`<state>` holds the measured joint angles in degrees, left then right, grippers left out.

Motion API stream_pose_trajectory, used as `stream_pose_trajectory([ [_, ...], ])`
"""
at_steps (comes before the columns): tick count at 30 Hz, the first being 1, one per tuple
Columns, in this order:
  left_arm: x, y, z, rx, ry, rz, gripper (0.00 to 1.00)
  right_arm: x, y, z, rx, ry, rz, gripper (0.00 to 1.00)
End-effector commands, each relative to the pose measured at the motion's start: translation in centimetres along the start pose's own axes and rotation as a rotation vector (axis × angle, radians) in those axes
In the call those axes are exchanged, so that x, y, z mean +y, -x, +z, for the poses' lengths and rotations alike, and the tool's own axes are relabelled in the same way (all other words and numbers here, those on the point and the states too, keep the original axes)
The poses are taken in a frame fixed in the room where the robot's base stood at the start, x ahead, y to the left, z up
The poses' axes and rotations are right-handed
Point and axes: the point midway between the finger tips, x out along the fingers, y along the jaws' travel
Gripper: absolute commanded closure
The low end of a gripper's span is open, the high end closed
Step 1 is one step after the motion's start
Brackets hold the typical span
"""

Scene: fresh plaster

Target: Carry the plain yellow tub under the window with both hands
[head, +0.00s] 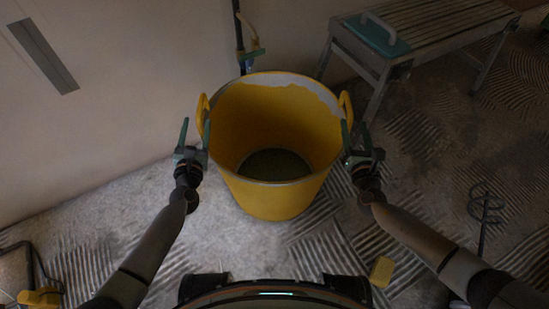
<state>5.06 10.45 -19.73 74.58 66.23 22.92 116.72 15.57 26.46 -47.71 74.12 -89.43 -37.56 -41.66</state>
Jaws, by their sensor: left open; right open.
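The plain yellow tub (275,200) stands upright on the floor in the middle of the head view. It has pale plaster smears inside the far rim and something dark and grey at its bottom. A loop handle rises on each side: the left handle (202,113) and the right handle (346,108). My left gripper (194,136) is open beside the left handle, its right finger close to it. My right gripper (356,137) is open just below the right handle. I cannot tell whether either one touches the tub. No window is in view.
A pipe with a tap (250,52) is on the wall behind the tub. A yellow sponge (381,271) and a mixing paddle (486,205) lie at right. Clear floor is left of the tub.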

Motion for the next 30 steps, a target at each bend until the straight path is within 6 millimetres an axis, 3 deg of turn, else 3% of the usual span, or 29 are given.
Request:
stream_pose_trajectory([
  [6,0.0,-3.8,0.1,-0.001,-0.003,-0.001,0.42,0.1,-3.8,0.1,-0.002,0.000,0.000,0.42],
  [15,-0.1,-7.6,0.1,0.000,-0.002,-0.001,0.42,0.1,-7.6,0.0,0.000,0.000,0.001,0.42],
  [21,-0.1,-8.9,0.0,0.000,-0.002,-0.001,0.42,0.1,-8.9,0.0,0.000,0.000,0.001,0.42],
  [30,0.0,-9.4,0.0,0.000,-0.001,0.000,0.42,0.0,-9.4,0.0,0.001,-0.002,0.000,0.42],
])
